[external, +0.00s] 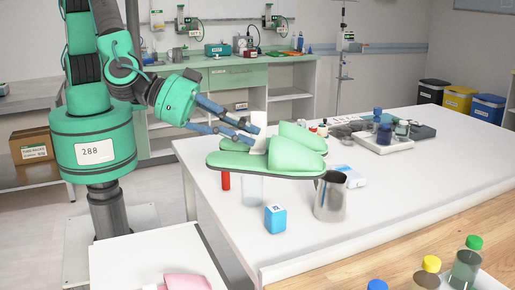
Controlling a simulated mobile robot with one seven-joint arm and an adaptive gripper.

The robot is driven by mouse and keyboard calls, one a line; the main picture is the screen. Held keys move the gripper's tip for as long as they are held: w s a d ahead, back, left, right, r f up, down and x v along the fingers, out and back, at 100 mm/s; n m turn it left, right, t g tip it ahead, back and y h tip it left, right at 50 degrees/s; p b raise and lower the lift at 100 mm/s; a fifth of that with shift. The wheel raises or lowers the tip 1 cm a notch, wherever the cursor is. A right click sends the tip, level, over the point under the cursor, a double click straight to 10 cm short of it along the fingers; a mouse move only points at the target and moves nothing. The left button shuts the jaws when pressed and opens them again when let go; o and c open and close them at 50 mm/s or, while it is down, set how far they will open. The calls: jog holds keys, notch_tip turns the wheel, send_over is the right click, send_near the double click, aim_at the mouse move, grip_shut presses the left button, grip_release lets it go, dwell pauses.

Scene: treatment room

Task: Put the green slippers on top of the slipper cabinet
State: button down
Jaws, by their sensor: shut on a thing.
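The green slippers (295,158) are a pair with dark soles and rounded toes pointing right. They are in the air above the white table, one partly behind the other. My gripper (254,133) is shut on the slippers at their heel side, left of the toes; its exact contact is hard to make out. A white-topped piece of furniture (140,252) at the lower left carries a pink slipper-like thing (183,283), cut off by the frame. It may be the slipper cabinet, but its front is not visible.
On the white table (400,180), a metal jug (331,197), a blue box (275,219), a clear glass (253,188) and a red tube (226,180) stand below the slippers. A tray with bottles (382,145) is farther right. Capped bottles (466,262) stand at front right.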

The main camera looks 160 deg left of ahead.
jog(key=s+d+n+g+y+p, duration=0.15)
jog(key=s+d+n+g, duration=0.25)
jog(key=s+d, duration=1.35)
jog(key=s+d+r+n+g, duration=0.1)
jog(key=s+d+r, duration=0.25)
jog(key=s, duration=0.35)
jog(key=s+d+r+n+g, duration=0.1)
jog(key=s+d+r, duration=0.1)
jog(key=s+d, duration=0.3)
jog(key=s+d+r+n+g, duration=0.1)
jog(key=s+d+r+g, duration=0.15)
jog(key=s, duration=0.55)
notch_tip(320, 180, down, 37)
jog(key=shift+w+d+f+t, duration=0.15)
jog(key=shift+w+d+t, duration=0.15)
jog(key=shift+d+t, duration=0.15)
jog(key=shift+w+y, duration=0.1)
jog(key=shift+y, duration=0.15)
jog(key=w, duration=0.5)
jog(key=w+a+f+b, duration=0.1)
jog(key=w, duration=0.4)
jog(key=w+b, duration=0.1)
jog(key=w, duration=0.4)
jog(key=shift+w+a+f, duration=0.2)
jog(key=shift+w+f, duration=0.05)
jog(key=shift+w, duration=0.15)
jog(key=shift+b, duration=0.3)
